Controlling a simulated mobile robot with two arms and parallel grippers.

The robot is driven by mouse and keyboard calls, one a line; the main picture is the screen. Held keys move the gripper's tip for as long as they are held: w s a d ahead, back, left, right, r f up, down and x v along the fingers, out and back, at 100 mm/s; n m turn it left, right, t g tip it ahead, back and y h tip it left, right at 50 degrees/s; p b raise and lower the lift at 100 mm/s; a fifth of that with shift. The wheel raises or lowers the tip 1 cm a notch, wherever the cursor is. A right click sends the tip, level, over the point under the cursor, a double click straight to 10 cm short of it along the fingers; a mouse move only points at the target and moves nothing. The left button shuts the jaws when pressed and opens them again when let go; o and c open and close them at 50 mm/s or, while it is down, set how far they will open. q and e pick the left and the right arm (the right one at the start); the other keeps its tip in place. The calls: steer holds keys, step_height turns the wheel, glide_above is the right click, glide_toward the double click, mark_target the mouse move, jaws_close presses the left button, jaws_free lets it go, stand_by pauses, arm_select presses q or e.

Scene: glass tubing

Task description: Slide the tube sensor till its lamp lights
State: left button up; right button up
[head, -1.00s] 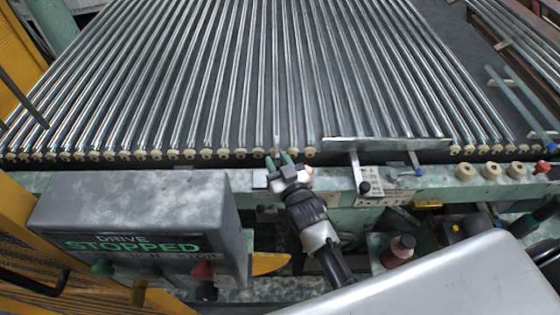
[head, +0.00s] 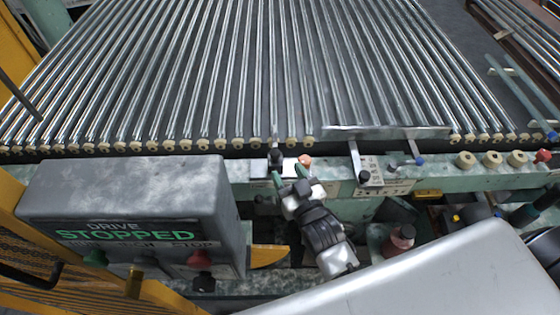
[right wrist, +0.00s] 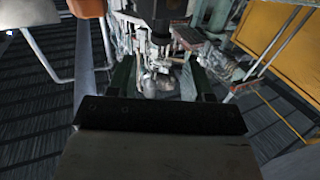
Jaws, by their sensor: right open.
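The tube sensor appears to be the small dark-knobbed block (head: 276,158) on the front rail, with a thin stem rising toward the tube ends. A salmon-orange cap (head: 305,160) sits just right of it; I cannot tell whether this is the lamp or whether it is lit. My right gripper (head: 290,180) is open and empty, its green fingertips just in front of and below the block. Whether a fingertip touches it is unclear. In the right wrist view the gripper's dark green fingers (right wrist: 163,85) stand apart with nothing clearly between them. My left gripper is not in view.
Long glass tubes (head: 190,80) lie in a row behind the green rail (head: 440,180). A grey drive box (head: 130,205) reading "STOPPED" stands left. A bracket with a black knob (head: 364,177) and several cream rollers (head: 491,158) are on the right. A red-brown bottle (head: 400,240) stands below.

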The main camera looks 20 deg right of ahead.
steer(key=shift+s+d, duration=0.2)
steer(key=shift+s, duration=1.4)
steer(key=s+f+g, duration=0.3)
steer(key=s+f, duration=0.1)
steer(key=f, duration=0.7)
steer(key=s+f+n+g+b, duration=0.1)
steer(key=s+f+g, duration=0.2)
steer(key=f, duration=0.7)
steer(key=s+f+g, duration=0.3)
steer(key=s+f, duration=0.1)
steer(key=f, duration=0.7)
steer(key=s+d+f+g+h, duration=0.1)
steer(key=s+d+f+g, duration=0.3)
steer(key=s+f, duration=0.3)
steer(key=s+d+f+g+b, duration=0.1)
steer(key=s+d+f+g, duration=0.3)
steer(key=s, duration=1.2)
step_height(320, 180, down, 4)
steer(key=shift+f+h, duration=0.15)
steer(key=shift+h, duration=0.25)
steer(key=shift+o, duration=0.2)
steer(key=shift+w, duration=0.1)
